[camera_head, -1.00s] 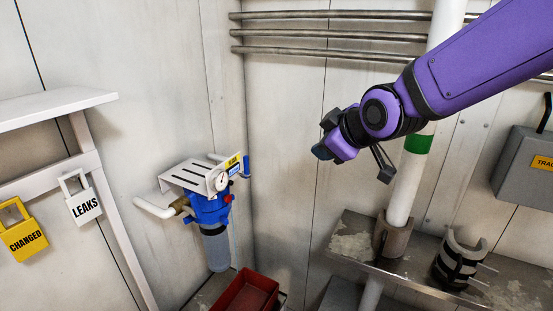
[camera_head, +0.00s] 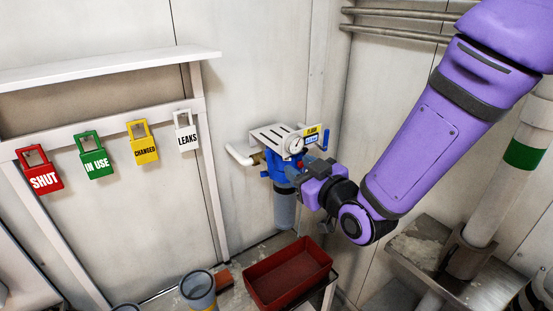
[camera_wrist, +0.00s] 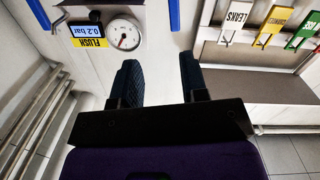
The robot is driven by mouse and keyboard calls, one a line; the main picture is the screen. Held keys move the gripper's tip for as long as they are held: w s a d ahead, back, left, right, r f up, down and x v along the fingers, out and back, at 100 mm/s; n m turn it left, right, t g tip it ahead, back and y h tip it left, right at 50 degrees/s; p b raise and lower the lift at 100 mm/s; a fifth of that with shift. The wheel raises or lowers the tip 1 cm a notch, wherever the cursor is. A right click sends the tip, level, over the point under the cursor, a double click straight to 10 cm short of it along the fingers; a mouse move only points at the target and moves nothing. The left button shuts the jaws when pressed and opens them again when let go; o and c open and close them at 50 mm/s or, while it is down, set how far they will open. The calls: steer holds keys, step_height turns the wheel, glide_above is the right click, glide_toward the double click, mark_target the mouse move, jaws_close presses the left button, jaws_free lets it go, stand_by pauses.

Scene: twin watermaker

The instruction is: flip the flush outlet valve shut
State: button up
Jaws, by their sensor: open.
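A blue filter housing (camera_head: 280,165) with a grey bowl is mounted on the wall in the head view. A white slotted bracket, a round gauge (camera_head: 294,145) and a yellow FLUSH label (camera_head: 311,132) are on top. An upright blue lever (camera_head: 324,141) is right of the label. In the wrist view one blue lever (camera_wrist: 38,14) is at top left and another blue lever (camera_wrist: 174,15) is right of the gauge (camera_wrist: 123,34). I cannot tell which is the outlet valve. My gripper (camera_head: 299,174) is beside the housing, open and empty; its fingers (camera_wrist: 158,62) are apart, below the levers.
A red bin (camera_head: 288,275) stands below the housing. Hanging tags, including LEAKS (camera_head: 187,132), line the left rail. A white pipe with a green band (camera_head: 520,155) and a metal shelf (camera_head: 415,255) are at the right. A grey cup (camera_head: 199,290) is at the front.

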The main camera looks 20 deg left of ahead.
mark_target(269, 155)
steer(key=shift+y, duration=0.4)
steer(key=x, duration=0.3)
steer(key=s+x, duration=0.1)
steer(key=x, duration=0.3)
steer(key=a+x, duration=0.1)
steer(key=x, duration=0.2)
steer(key=shift+a+f, duration=0.25)
steer(key=shift+f, duration=0.1)
jaws_close()
